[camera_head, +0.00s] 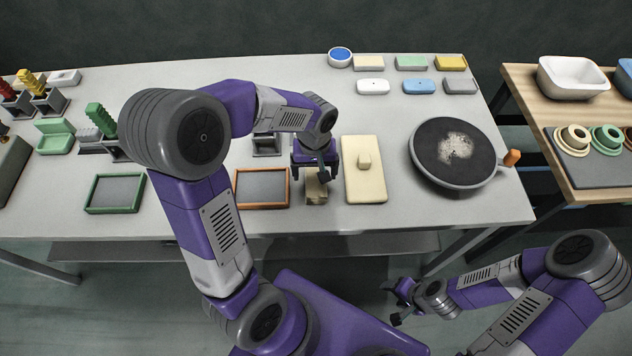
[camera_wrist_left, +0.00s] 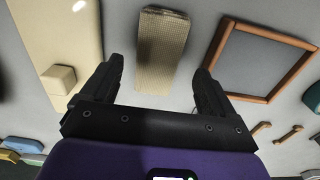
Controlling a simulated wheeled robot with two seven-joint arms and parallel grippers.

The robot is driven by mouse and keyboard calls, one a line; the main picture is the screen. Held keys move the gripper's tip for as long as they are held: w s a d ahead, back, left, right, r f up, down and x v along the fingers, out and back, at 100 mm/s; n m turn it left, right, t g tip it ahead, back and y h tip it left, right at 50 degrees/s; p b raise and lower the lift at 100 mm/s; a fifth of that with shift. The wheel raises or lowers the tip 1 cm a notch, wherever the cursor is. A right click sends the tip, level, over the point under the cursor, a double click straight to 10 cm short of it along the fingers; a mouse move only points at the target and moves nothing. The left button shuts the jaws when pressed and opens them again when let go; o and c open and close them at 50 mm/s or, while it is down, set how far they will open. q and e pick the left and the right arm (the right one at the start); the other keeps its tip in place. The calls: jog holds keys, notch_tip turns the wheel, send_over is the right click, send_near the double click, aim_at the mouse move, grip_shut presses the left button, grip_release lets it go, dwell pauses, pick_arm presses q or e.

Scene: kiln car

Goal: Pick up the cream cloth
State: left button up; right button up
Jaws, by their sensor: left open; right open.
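The cream cloth (camera_head: 316,190) looks like a folded, woven-textured strip on the grey table, between an orange-framed tray and a cream board. My left gripper (camera_head: 311,176) hangs over it, open, and hides its far part in the head view. In the left wrist view the cloth (camera_wrist_left: 164,45) lies ahead, between the lines of the two open fingers (camera_wrist_left: 158,72), with nothing held. My right gripper (camera_head: 391,303) is open and empty, low in front of the table and well away from the cloth.
The orange-framed tray (camera_head: 262,203) lies close left of the cloth. The cream board (camera_head: 378,188) with a raised knob lies close right. A dark round pan-like disc (camera_head: 428,157) stands further right. Several coloured blocks, including a green one (camera_head: 411,63), line the back.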

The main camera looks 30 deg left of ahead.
aim_at(315, 179)
pick_arm(q)
notch_tip(315, 179, down, 5)
jog(key=shift+r+b, duration=0.15)
jog(key=shift+b, duration=0.75)
jog(key=shift+r, duration=0.1)
jog(key=c, duration=1.1)
jog(key=shift+o, duration=0.2)
notch_tip(315, 179, up, 10)
jog(key=p, duration=0.3)
jog(key=shift+p, duration=0.4)
